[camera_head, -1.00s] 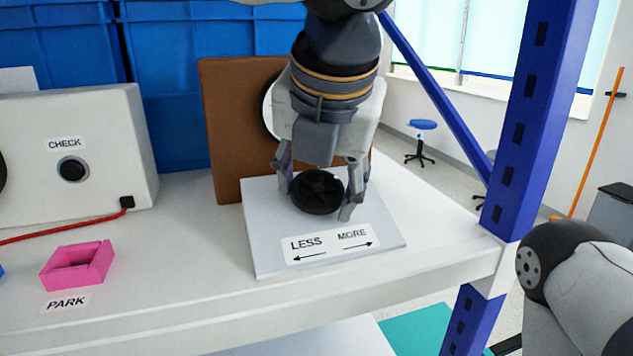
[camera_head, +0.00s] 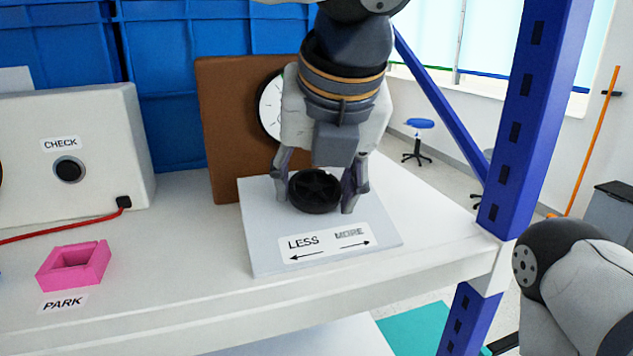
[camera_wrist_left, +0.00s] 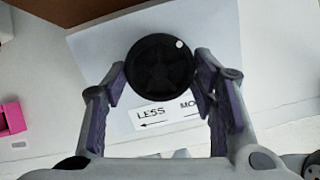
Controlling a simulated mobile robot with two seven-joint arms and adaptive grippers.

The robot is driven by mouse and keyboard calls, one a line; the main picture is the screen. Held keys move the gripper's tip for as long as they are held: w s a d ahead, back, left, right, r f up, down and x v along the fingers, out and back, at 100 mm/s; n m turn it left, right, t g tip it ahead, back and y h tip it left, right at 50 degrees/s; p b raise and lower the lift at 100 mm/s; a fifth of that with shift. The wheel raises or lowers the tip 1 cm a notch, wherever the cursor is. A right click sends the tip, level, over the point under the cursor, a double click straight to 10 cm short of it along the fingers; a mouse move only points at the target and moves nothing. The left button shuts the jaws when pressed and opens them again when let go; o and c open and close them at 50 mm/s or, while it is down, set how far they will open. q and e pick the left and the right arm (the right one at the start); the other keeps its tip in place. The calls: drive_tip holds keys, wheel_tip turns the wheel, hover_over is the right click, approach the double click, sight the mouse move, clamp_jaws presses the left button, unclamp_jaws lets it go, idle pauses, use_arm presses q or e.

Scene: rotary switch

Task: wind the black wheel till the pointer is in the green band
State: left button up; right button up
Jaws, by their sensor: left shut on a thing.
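The black wheel (camera_head: 315,190) lies flat on a pale grey base plate (camera_head: 262,250) marked LESS with a left arrow and MORE with a right arrow. My left gripper (camera_head: 314,203) points down over it and is shut on the wheel, a finger on each side. In the left wrist view the wheel (camera_wrist_left: 160,68) sits between both fingertips, with a white dot at its upper right. A white dial (camera_head: 269,108) on the brown panel (camera_head: 225,130) is mostly hidden behind my gripper. I cannot see the pointer or the green band. My right gripper is out of view.
A grey CHECK box (camera_head: 105,150) with a black button and a red cable stands on the left. A pink square holder (camera_head: 73,265) sits by the PARK label. Blue crates (camera_head: 215,30) are behind. A blue post (camera_head: 520,130) rises at the shelf's right end.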

use_arm(q)
drive_tip(key=o, duration=1.1)
drive_tip(key=shift+o, duration=0.2)
drive_tip(key=v, duration=1.2)
